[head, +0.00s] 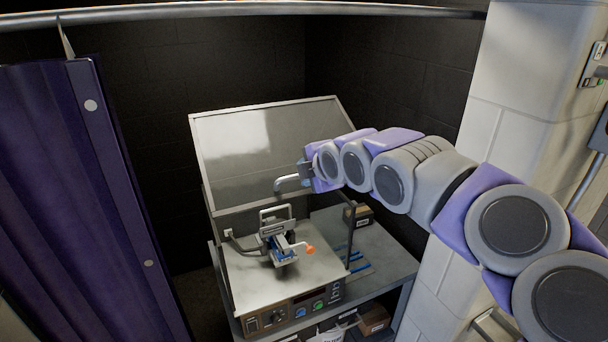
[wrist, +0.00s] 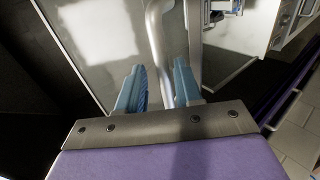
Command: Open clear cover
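The clear cover (head: 245,140) is a grey see-through panel with a thin frame. It stands raised and tilted above the bench machine, with the machine's deck exposed below it. A bent metal handle (head: 288,181) is on the cover's lower part. My gripper (head: 307,175) is at the right end of this handle in the head view, where its fingers are small and partly hidden. In the wrist view, the two blue fingers of my gripper (wrist: 160,88) stand apart. The handle bar (wrist: 157,35) passes between them, closer to the right finger, and a gap shows beside the left finger.
The machine (head: 285,290) has a clamp-like fixture (head: 279,240) with an orange knob and a front control panel. It sits on a grey bench (head: 385,258) with blue tools and a small box. A purple curtain (head: 85,200) hangs left; a pale block wall (head: 515,90) stands right.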

